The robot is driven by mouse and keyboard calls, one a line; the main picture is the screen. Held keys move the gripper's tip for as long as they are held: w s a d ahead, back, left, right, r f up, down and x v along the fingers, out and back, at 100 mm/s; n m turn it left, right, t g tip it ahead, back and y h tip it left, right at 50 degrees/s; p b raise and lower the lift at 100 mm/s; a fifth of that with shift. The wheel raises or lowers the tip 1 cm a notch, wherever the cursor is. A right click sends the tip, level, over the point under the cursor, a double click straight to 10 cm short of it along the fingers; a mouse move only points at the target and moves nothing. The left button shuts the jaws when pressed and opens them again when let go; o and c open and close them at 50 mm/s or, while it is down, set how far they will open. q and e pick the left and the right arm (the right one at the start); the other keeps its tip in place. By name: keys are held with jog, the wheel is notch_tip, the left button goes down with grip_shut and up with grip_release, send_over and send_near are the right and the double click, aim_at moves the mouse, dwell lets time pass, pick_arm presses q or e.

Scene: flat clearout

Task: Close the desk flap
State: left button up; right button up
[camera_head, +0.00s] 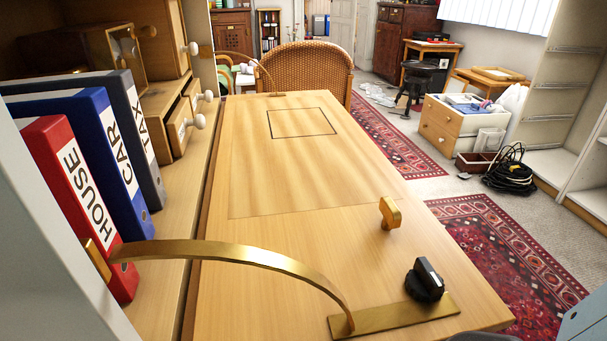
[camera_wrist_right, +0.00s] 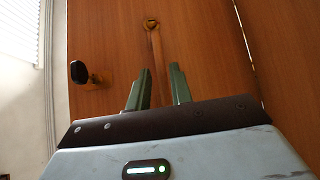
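The desk flap (camera_head: 285,180) lies open and level in the head view, pale wood with a dark inlaid rectangle near its far end. A curved brass stay (camera_head: 240,252) runs from the cabinet side to a brass plate (camera_head: 395,317) on the flap. A black knob (camera_head: 425,280) and a brass catch (camera_head: 390,213) are near its right edge. In the right wrist view, my right gripper (camera_wrist_right: 160,88) has two green fingers apart with nothing seen between them. They point at a brown wooden panel (camera_wrist_right: 195,50); I cannot tell whether this is the flap. My left gripper is not seen.
Red HOUSE (camera_head: 82,205), blue CAR and grey TAX binders stand in the cabinet beside the flap. Small drawers (camera_head: 180,125) with white knobs are behind. A wicker chair (camera_head: 305,68) stands beyond the flap's far end. A drawer unit (camera_head: 460,125) and cables (camera_head: 515,170) are on the floor at right.

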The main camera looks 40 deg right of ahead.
jog(key=shift+x, duration=2.65)
jog(key=shift+c, duration=0.4)
grip_shut()
jog(key=shift+f, duration=0.1)
